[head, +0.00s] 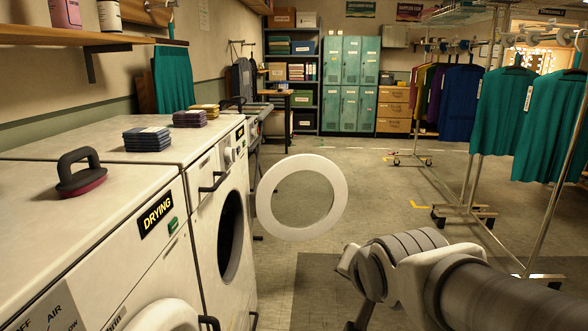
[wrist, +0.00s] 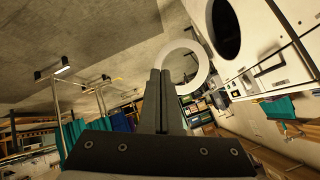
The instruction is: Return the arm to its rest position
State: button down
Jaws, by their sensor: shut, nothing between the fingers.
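My arm reaches in from the lower right of the head view, white with a grey sleeve. My gripper shows in the wrist view (wrist: 160,72), its two dark fingers together with nothing between them. In the head view the fingers are not clearly visible. The wrist picture is tilted, with the floor at upper left. The washer's round white door (head: 268,200) stands open in front of the arm, and its ring also shows in the wrist view (wrist: 205,68), beyond the fingertips. I cannot tell the exact gap between gripper and door.
White machines (head: 205,155) line the left, with folded cloth stacks (head: 147,139) and a dark-handled iron-like tool (head: 81,178) on top. Clothes racks (head: 470,185) with teal garments (head: 500,110) stand right. Teal lockers (head: 350,85) are at the back. The middle floor (head: 375,185) is clear.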

jog(key=s+d+f+n+g, duration=0.1)
jog(key=s+d+n+g, duration=0.15)
jog(key=s, duration=0.35)
jog(key=s+d+f+n+g, duration=0.1)
jog(key=s+d+n, duration=0.15)
jog(key=s, duration=0.45)
notch_tip(320, 180, up, 25)
jog(key=p, duration=2.4)
jog(key=shift+s+n+h+p, duration=0.3)
jog(key=shift+s+p, duration=0.05)
jog(key=shift+s, duration=0.1)
jog(key=shift+a+f+g, duration=0.1)
jog(key=shift+f+g, duration=0.05)
jog(key=shift+g, duration=0.1)
dwell(2.6)
